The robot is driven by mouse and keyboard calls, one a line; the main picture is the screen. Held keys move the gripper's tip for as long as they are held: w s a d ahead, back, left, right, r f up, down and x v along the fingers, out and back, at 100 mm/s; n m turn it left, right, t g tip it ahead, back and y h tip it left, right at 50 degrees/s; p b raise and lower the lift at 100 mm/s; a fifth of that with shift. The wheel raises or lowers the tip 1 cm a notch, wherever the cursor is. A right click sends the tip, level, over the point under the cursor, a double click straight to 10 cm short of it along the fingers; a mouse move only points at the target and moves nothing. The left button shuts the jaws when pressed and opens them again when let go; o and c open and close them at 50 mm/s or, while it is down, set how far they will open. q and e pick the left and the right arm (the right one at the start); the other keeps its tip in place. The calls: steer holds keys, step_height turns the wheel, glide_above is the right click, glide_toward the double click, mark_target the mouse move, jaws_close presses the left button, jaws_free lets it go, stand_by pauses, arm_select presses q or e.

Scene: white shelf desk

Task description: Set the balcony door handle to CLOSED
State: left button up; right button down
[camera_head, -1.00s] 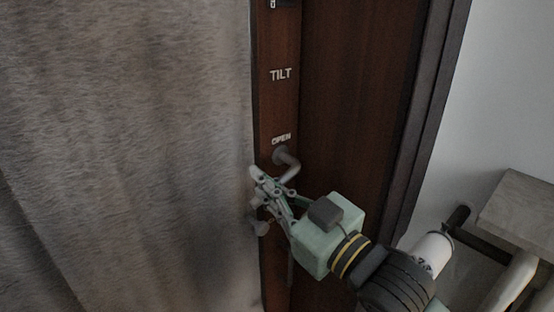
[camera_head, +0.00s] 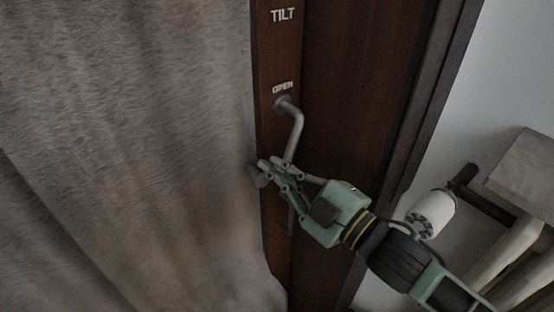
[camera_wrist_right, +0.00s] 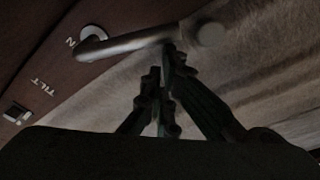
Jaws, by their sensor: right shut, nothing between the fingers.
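The grey metal balcony door handle (camera_head: 295,127) is mounted on the dark brown door just below the word OPEN. Its lever hangs downward in the head view. My left gripper is not in view.
The word OPEN (camera_head: 282,88) and the word TILT (camera_head: 283,14) are on the door frame above the handle. A grey-brown curtain (camera_head: 130,140) hangs close at the left. A wooden piece of furniture (camera_head: 525,172) stands at the right.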

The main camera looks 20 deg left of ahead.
steer(key=shift+w+d+f+n, duration=0.45)
steer(key=shift+w+f+n, duration=0.15)
steer(key=shift+n, duration=0.2)
